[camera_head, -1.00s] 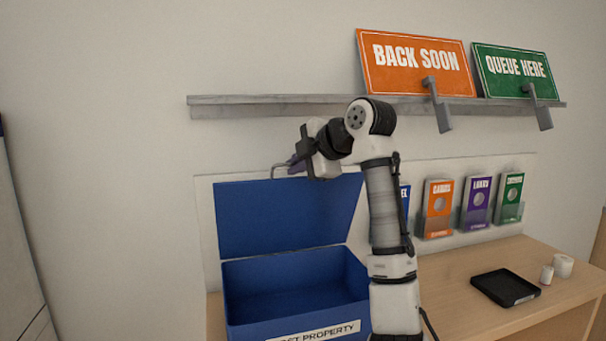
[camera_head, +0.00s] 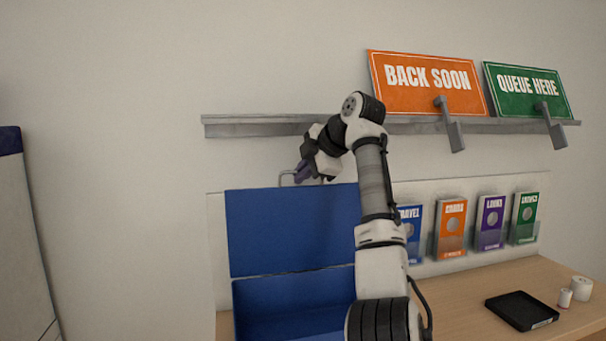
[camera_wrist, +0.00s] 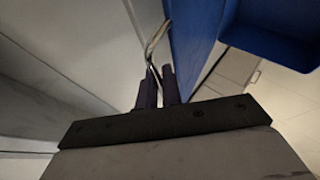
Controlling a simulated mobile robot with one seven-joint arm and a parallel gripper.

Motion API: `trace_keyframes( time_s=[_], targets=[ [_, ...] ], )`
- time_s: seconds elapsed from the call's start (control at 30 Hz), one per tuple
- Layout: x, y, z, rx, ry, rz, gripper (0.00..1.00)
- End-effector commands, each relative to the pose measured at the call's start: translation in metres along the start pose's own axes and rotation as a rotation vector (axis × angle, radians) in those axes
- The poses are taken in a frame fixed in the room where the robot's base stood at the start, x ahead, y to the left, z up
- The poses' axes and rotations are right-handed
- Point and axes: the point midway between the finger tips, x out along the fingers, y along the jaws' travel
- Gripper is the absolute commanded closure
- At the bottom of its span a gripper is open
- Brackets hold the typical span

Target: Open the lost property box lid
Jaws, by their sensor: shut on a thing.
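The blue lost property box (camera_head: 285,322) stands on the counter, with its lid (camera_head: 285,230) raised to about upright. The box's inside shows below the lid. A metal loop handle (camera_head: 287,180) sticks out at the lid's top edge. My gripper (camera_head: 301,172) is at the handle. In the wrist view my gripper's two dark fingers (camera_wrist: 158,85) are close together around the end of the handle (camera_wrist: 155,42), beside the blue lid (camera_wrist: 190,35). The box interior (camera_wrist: 265,35) shows at the upper right there. My arm hides the right part of the box and lid.
A grey shelf (camera_head: 260,127) runs above the lid, bearing an orange sign (camera_head: 430,95) and a green sign (camera_head: 525,105). A black tray (camera_head: 520,312) and small white rolls (camera_head: 580,288) lie at the right.

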Motion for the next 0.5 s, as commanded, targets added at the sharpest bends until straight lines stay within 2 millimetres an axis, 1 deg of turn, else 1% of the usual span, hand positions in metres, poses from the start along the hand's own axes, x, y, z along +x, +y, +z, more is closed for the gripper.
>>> trace_keyframes(
  time_s=[0.33,0.37,0.5],
  targets=[
    [0.0006,-0.0003,0.0006,0.0,0.0,-0.002,1.0],
    [0.0006,-0.0003,0.0006,0.0,0.0,-0.002,0.9],
    [0.0006,-0.0002,0.0005,0.0,0.0,-0.001,0.72]
  ],
)
